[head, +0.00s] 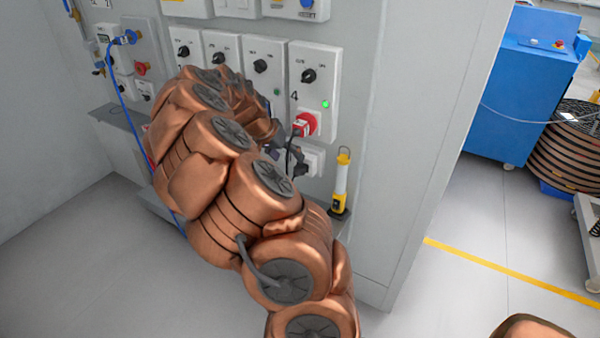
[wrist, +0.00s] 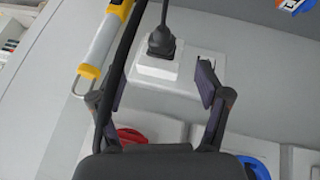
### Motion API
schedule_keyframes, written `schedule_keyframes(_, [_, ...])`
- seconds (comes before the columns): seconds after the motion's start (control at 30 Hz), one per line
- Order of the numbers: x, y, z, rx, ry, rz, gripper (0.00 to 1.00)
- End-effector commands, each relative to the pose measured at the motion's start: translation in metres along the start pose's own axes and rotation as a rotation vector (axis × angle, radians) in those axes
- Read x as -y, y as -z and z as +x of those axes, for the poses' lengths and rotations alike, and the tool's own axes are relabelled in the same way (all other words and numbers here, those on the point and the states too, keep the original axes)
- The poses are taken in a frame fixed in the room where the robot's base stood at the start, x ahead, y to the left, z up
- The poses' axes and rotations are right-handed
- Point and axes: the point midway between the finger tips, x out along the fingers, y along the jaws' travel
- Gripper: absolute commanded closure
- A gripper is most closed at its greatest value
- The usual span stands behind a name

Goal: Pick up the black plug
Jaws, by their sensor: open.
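The black plug (wrist: 161,42) sits in a white socket box (wrist: 157,68) on the grey panel, its dark cable running out of the wrist view's top edge. My gripper (wrist: 163,70) is open, with one finger on each side of the socket box. The plug is between or just beyond the fingertips, and I see no contact. In the head view, the plug (head: 300,170) is a small dark shape by the white socket box (head: 316,160). My copper-coloured arm hides most of the gripper there.
A yellow and white lamp (head: 341,180) stands right of the socket; it is close to the left finger in the wrist view. A dark cable (wrist: 122,70) crosses near the left finger.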

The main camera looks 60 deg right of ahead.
Motion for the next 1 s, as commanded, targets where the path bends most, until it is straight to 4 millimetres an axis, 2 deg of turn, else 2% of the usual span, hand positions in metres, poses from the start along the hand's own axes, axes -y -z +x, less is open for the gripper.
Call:
schedule_keyframes(0.2, [0.000,0.001,0.020,0.001,-0.002,0.003,0.24])
schedule_keyframes(0.47, [0.000,0.002,0.037,0.000,-0.002,0.002,0.24])
schedule_keyframes(0.73, [0.002,0.002,0.073,0.000,0.000,0.002,0.24])
schedule_keyframes(1.0, [0.003,0.002,0.077,-0.002,0.001,0.002,0.24])
